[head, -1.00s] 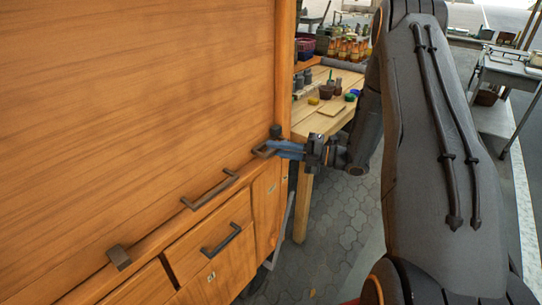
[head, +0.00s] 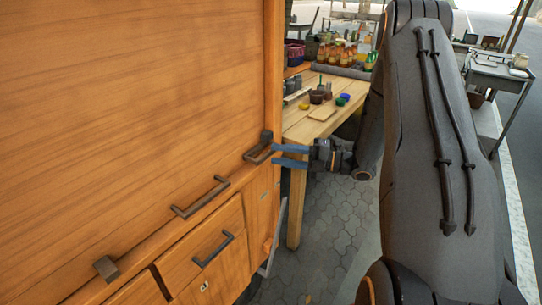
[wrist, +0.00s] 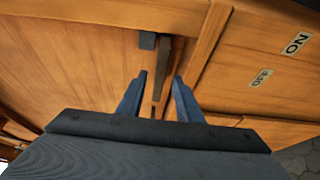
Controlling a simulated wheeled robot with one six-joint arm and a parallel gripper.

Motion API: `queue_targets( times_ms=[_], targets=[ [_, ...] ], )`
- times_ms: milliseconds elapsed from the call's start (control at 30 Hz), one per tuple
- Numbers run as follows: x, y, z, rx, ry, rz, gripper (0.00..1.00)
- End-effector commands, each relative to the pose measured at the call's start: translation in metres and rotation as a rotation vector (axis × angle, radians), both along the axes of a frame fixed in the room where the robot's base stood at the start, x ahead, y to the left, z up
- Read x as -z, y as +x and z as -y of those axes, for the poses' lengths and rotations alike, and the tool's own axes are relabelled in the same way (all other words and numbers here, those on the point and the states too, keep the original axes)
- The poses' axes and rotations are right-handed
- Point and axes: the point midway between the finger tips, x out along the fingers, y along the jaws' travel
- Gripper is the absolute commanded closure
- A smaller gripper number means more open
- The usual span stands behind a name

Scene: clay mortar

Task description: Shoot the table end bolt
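The dark end bolt (head: 258,154) is a bar handle at the right end of the wooden panel's lower edge. A dark block (head: 267,136) stands close beside it at the frame post. In the wrist view the bolt (wrist: 173,58) is a narrow bar pointing toward me, and the block (wrist: 147,40) is to its left. My gripper (head: 274,155) is open, its two blue fingers spread just right of the bolt. In the wrist view my gripper (wrist: 160,77) has nothing held between its fingertips. Whether a fingertip touches the bolt cannot be told.
A second dark handle (head: 200,198) and a dark block (head: 106,269) lie further left along the ledge. A drawer handle (head: 213,250) sits below. A wooden table (head: 298,128) with jars and pots stands behind my gripper.

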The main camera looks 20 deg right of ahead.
Motion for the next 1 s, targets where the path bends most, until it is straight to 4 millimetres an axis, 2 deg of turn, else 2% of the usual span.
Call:
queue_targets(
  times_ms=[100, 300, 1000],
  targets=[
    [0.002, -0.009, 0.017, 0.004, 0.000, 0.000, 0.68],
    [0.001, -0.019, 0.031, 0.002, -0.001, -0.001, 0.68],
    [0.000, -0.020, 0.033, 0.001, -0.001, -0.001, 0.68]
  ],
)
